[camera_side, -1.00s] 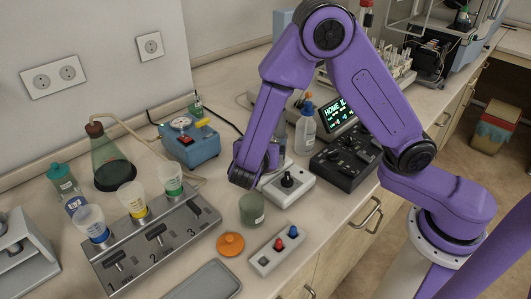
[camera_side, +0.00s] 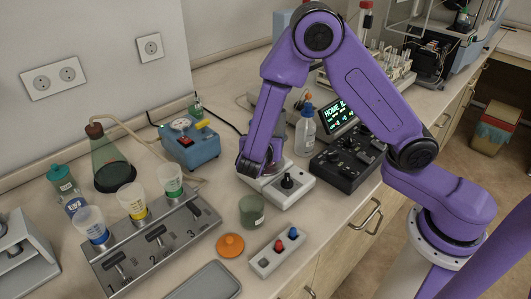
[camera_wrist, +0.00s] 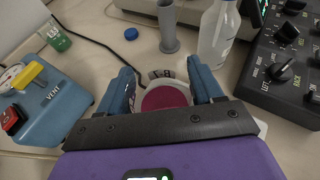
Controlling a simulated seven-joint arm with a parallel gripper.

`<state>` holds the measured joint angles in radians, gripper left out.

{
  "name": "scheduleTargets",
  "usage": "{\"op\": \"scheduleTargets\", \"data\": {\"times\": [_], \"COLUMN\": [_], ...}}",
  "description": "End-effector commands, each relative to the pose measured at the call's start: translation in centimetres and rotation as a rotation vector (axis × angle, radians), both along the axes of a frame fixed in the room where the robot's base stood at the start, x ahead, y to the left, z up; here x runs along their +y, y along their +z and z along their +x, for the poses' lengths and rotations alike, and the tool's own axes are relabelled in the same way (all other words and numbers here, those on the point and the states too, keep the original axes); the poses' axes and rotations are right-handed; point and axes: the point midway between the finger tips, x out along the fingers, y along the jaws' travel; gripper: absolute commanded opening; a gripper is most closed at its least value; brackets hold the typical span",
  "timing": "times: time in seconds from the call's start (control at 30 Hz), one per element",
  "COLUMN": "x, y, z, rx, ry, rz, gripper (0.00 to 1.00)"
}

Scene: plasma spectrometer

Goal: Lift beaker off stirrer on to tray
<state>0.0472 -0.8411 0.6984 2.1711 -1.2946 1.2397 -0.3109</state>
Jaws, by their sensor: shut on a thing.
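The beaker (camera_wrist: 165,99), holding crimson liquid, is between the two blue fingers of my gripper (camera_wrist: 166,82) in the wrist view. The fingers are shut on its sides. In the side view my gripper (camera_side: 259,166) is over the back-left end of the white stirrer (camera_side: 290,189), which has a black knob; my wrist and fingers hide the beaker there. I cannot tell whether the beaker still touches the stirrer. The grey tray (camera_side: 208,284) lies at the front edge of the bench, partly cut off by the picture's bottom.
A green-grey jar (camera_side: 252,211), an orange lid (camera_side: 230,245) and a button box (camera_side: 277,251) stand between stirrer and tray. A numbered valve rack (camera_side: 160,240) is left of them. A blue vent box (camera_side: 190,143), a wash bottle (camera_side: 305,130) and a black control box (camera_side: 345,160) stand nearby.

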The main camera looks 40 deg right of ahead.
Motion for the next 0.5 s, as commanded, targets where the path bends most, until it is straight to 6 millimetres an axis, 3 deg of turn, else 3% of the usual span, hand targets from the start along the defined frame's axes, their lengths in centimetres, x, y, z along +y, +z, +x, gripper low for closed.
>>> {"op": "scheduleTargets", "data": {"times": [0.27,0.5], "x": [0.0,0.0], "y": [0.3,2.2], "z": [0.0,0.0], "rx": [0.000,-0.003], "ry": [0.001,-0.001], "rz": [0.000,0.003], "gripper": [0.30,0.30]}}
